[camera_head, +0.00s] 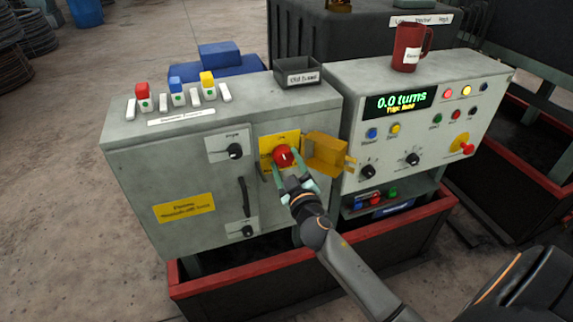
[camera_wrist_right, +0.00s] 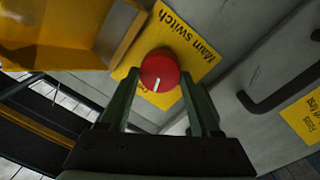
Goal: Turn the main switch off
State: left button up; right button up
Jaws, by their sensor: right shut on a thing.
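The main switch is a round red knob (camera_head: 284,156) with a white pointer line, on a yellow plate (camera_head: 270,143) on the grey cabinet front. In the right wrist view the knob (camera_wrist_right: 160,71) sits between my fingers, and the yellow plate (camera_wrist_right: 190,35) reads "Main switch". My right gripper (camera_head: 286,165) is shut on the knob; its green fingers lie on either side. In the wrist view the white line points down toward the gripper, slightly tilted. A yellow hinged cover (camera_head: 326,153) stands open to the right of the knob. My left gripper is not in view.
A black handle (camera_head: 243,197) and small black knobs (camera_head: 235,151) are left of the switch. The control panel with its "0.0 turns" display (camera_head: 402,101) stands to the right. A red mug (camera_head: 408,47) and a dark tray (camera_head: 298,73) stand on top.

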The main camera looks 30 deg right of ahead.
jog(key=n, duration=0.3)
jog(key=shift+f, duration=0.1)
jog(key=n, duration=0.3)
jog(key=shift+n+b, duration=0.3)
jog(key=shift+n, duration=0.1)
jog(key=n, duration=0.3)
jog(key=shift+f+n+t+y, duration=0.1)
jog(key=shift+n+t+y, duration=0.2)
jog(key=shift+n, duration=1.9)
jog(key=shift+n+y, duration=0.3)
jog(key=o, duration=1.4)
